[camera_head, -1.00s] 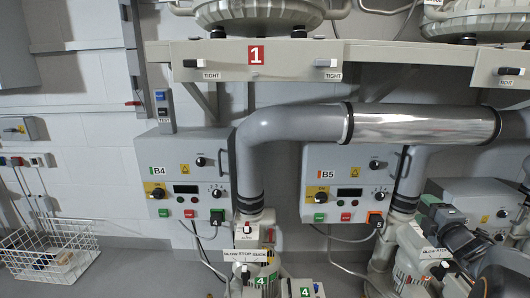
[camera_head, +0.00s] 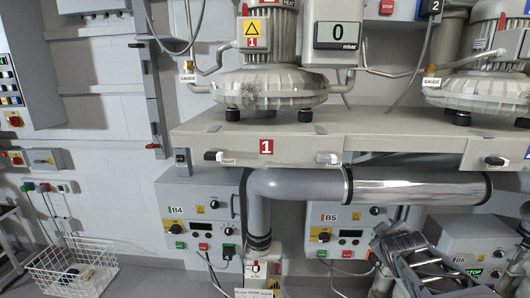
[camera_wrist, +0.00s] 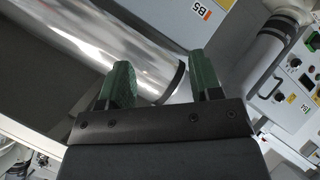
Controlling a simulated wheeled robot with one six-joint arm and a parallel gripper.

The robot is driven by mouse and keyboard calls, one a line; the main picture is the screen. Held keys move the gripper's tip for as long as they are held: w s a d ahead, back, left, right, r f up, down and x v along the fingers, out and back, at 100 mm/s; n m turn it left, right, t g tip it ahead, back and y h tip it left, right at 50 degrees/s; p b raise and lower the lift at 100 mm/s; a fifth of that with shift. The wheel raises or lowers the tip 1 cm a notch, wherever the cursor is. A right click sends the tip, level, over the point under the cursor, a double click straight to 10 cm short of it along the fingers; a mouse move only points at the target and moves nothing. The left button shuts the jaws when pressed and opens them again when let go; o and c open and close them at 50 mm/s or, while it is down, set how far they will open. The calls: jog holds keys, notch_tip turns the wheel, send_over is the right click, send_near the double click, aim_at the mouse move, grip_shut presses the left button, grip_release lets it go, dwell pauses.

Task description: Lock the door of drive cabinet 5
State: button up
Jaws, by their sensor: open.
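Drive cabinet B5 (camera_head: 345,222) is a light grey box below the long pipe in the head view. Its door carries a dark rotary switch on yellow, a small display, buttons and a black latch knob (camera_head: 374,210) at upper right. The knob's exact setting is too small to tell. The door looks closed. Grey ribbed machinery or arm parts cover the cabinet's lower right side. In the wrist view my gripper (camera_wrist: 162,72) is open and empty, its green-padded fingers apart.
The shiny pipe (camera_head: 420,190) runs above B5 and crosses the wrist view close behind the fingers. Cabinet B4 (camera_head: 200,222) hangs to the left, B6 (camera_head: 470,245) to the right. A ledge with blowers (camera_head: 270,85) is above. A wire basket (camera_head: 72,268) stands at lower left.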

jog(key=s+a+r+m+g+y+p, duration=0.2)
jog(key=s+a+r+g+p, duration=0.1)
jog(key=s+a+p, duration=0.3)
jog(key=s+a+r+m+g+y+p, duration=0.2)
jog(key=s+a+r+m+g+p, duration=0.1)
jog(key=s+a+p, duration=0.4)
jog(key=shift+s+a+r+g+y, duration=0.3)
jog(key=shift+s+a+r+g, duration=0.4)
jog(key=shift+s+a+r, duration=0.5)
jog(key=shift+d+r, duration=0.15)
jog(key=shift+r, duration=0.05)
